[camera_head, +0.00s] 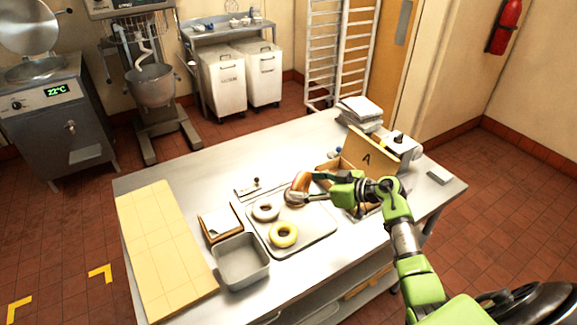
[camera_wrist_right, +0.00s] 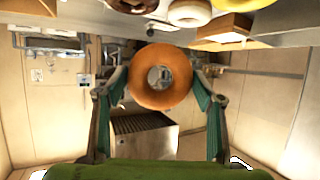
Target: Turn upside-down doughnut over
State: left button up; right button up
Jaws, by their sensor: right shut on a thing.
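My right gripper (camera_head: 303,190) is shut on an orange-brown doughnut (camera_head: 300,181) and holds it tilted, on edge, over the far right part of the tray (camera_head: 318,237). In the right wrist view the doughnut (camera_wrist_right: 145,92) sits between the two green fingers (camera_wrist_right: 160,80), its plain brown face and hole turned to the camera. Its other face is hidden. A white-glazed doughnut (camera_head: 256,212) and a yellow-glazed doughnut (camera_head: 275,240) lie flat on the tray. They also show at the top of the wrist view. My left gripper is not in view.
A grey bin (camera_head: 241,275) and a small wood-rimmed box (camera_head: 209,237) stand left of the tray. An open box with a lid marked A (camera_head: 372,150) stands right of the tray, by my arm.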

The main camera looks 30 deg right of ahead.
jog(key=shift+s+d+f+m+t+b, duration=0.2)
jog(key=shift+d+f, duration=0.1)
jog(key=shift+f, duration=0.3)
jog(key=shift+s+d+f+m+t+b, duration=0.1)
jog(key=shift+s+d+f+m, duration=0.15)
jog(key=shift+f, duration=0.35)
notch_tip(320, 180, down, 4)
jog(key=b, duration=0.4)
jog(key=shift+w+a, duration=0.1)
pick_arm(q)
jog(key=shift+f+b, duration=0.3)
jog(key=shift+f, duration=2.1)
pick_arm(e)
jog(key=shift+f, duration=1.4)
jog(key=shift+f, duration=0.2)
jog(key=o, duration=1.6)
jog(key=shift+c, duration=0.2)
